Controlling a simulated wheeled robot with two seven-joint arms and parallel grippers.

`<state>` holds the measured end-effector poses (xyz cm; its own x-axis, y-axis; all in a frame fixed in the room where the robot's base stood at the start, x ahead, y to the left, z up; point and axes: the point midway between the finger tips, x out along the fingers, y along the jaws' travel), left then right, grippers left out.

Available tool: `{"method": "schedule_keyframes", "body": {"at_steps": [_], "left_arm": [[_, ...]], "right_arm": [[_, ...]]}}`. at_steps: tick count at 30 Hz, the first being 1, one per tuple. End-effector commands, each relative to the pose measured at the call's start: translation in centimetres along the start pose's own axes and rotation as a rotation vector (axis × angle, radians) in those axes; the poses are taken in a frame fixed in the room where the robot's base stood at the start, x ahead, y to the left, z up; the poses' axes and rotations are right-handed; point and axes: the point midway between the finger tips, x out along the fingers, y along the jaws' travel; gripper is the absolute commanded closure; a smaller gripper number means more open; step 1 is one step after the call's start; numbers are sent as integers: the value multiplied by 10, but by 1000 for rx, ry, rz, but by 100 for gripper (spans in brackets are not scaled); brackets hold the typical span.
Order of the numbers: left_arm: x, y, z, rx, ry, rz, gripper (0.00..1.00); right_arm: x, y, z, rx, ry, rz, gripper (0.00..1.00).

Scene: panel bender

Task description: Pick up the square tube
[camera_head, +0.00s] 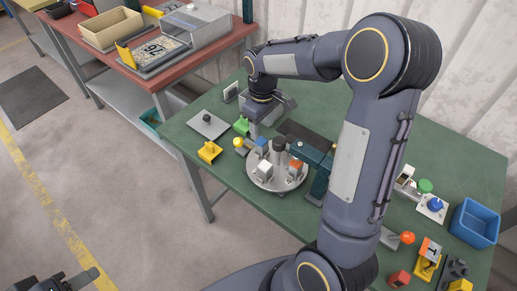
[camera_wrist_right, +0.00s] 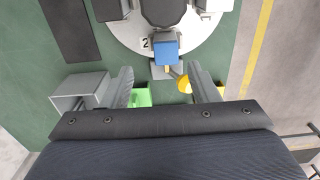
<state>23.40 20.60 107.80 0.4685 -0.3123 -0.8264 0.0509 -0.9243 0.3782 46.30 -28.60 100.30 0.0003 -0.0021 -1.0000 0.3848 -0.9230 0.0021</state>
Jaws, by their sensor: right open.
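A grey hollow square tube (camera_wrist_right: 80,91) lies on the green table, its open end showing in the right wrist view. In the head view a grey block shape (camera_head: 262,117), which looks like the tube, shows partly hidden under my right gripper (camera_head: 268,103). In the wrist view my right gripper (camera_wrist_right: 159,72) is open, its fingers spread apart and pointing toward the turntable. The tube is left of the left finger, outside the gap and close beside it. My left gripper (camera_head: 72,283) is at the bottom left of the head view, away from the table; its jaw opening is unclear.
A round turntable (camera_head: 255,178) with several small blocks stands in front of the gripper. A green block (camera_head: 241,126), yellow ball (camera_head: 239,142) and yellow block (camera_head: 209,151) lie nearby. A grey plate (camera_head: 204,127) is at left. A blue bin (camera_head: 474,223) stands far right.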

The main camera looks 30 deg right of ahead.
Motion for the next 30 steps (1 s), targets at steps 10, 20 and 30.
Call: {"method": "schedule_keyframes", "body": {"at_steps": [10,20,30], "left_arm": [[-11,5,-6,0,0,0,57],[-12,5,-6,0,0,0,57],[-12,5,-6,0,0,0,57]], "right_arm": [[45,-10,5,1,-5,-4,45],[64,-9,4,2,1,-2,45],[64,-9,4,3,1,-2,80]]}}
